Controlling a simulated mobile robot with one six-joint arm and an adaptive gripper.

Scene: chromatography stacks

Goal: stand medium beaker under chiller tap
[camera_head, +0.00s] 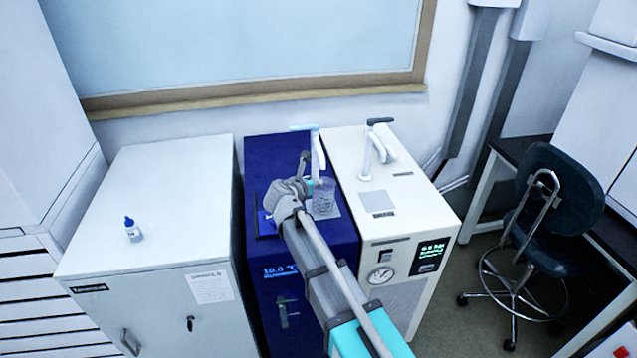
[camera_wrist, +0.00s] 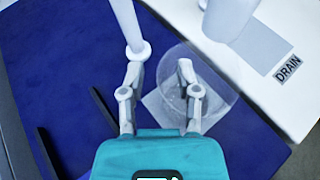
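The medium beaker (camera_head: 324,201) is clear glass and stands upright on a grey square pad on the blue chiller (camera_head: 258,165). It also shows in the wrist view (camera_wrist: 222,88), seen from above. The chiller's tap (camera_head: 317,152) has a white post and a teal handle; the post rises just left of the beaker in the wrist view (camera_wrist: 126,22). My gripper (camera_wrist: 160,70) has its fingers apart. The left finger is outside the beaker, near the tap post; the right finger overlaps the beaker's outline. I cannot tell whether either touches the glass.
A white unit (camera_head: 410,205) with its own dark-handled tap (camera_head: 378,145) and a DRAIN label stands right of the chiller. A white cabinet (camera_head: 160,205) at left carries a small blue-capped bottle (camera_head: 133,230). A dark chair (camera_head: 560,200) is at far right.

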